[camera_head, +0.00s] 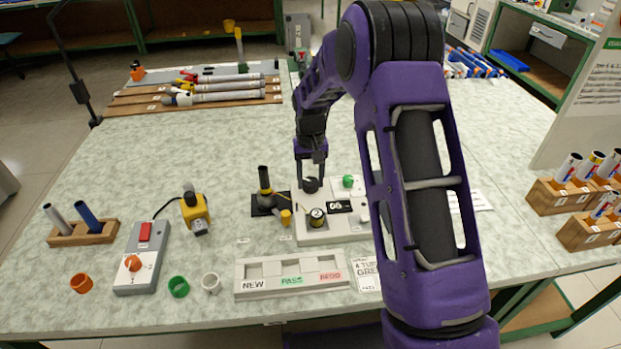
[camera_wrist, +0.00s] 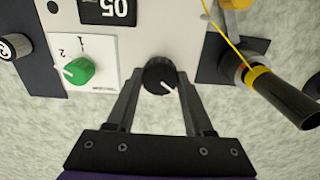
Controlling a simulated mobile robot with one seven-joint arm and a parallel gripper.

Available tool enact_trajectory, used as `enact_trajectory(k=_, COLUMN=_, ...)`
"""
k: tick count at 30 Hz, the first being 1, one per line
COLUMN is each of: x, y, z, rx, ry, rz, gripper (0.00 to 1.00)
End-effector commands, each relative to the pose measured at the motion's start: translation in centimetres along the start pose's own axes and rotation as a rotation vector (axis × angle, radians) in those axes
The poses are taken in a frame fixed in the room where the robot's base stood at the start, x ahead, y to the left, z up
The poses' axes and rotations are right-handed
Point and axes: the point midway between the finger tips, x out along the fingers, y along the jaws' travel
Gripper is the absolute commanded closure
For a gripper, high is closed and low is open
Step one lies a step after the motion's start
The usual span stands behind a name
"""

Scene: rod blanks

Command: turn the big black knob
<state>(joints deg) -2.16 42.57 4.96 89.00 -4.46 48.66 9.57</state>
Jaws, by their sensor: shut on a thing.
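The big black knob (camera_wrist: 160,76) sits on the light grey panel of a device, with a white pointer line on its face. In the wrist view my gripper (camera_wrist: 158,90) has one finger on each side of the knob and is shut on it. In the head view my gripper (camera_head: 311,178) comes down from above onto the black knob (camera_head: 311,186) at the back left of the light panel (camera_head: 340,232). A green knob (camera_wrist: 78,71) on a white plate marked 1 and 2 is beside it. A display (camera_wrist: 107,10) reads 05.
A black and yellow tool (camera_head: 265,186) stands on a dark pad close to the gripper. A tray marked NEW, PASS and REDO (camera_head: 292,291) lies in front.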

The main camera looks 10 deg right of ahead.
Motion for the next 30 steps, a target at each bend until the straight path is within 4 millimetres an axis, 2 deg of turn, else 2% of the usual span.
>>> enact_trajectory(k=1, x=-0.1, y=0.0, z=0.0, rx=0.000, ry=0.001, rz=-0.001, gripper=0.46)
enact_trajectory(k=6, x=-0.1, y=0.0, z=0.0, rx=0.001, ry=0.001, rz=0.000, gripper=0.18)
enact_trajectory(k=17, x=-0.6, y=0.0, z=-0.1, rx=0.002, ry=0.002, rz=0.000, gripper=0.18)
enact_trajectory(k=20, x=-1.8, y=0.0, z=-0.1, rx=0.002, ry=0.004, rz=0.000, gripper=0.18)
enact_trajectory(k=23, x=-3.9, y=0.0, z=-0.1, rx=0.002, ry=0.006, rz=0.000, gripper=0.18)
enact_trajectory(k=30, x=-9.9, y=0.0, z=-0.1, rx=0.001, ry=0.005, rz=0.000, gripper=0.18)
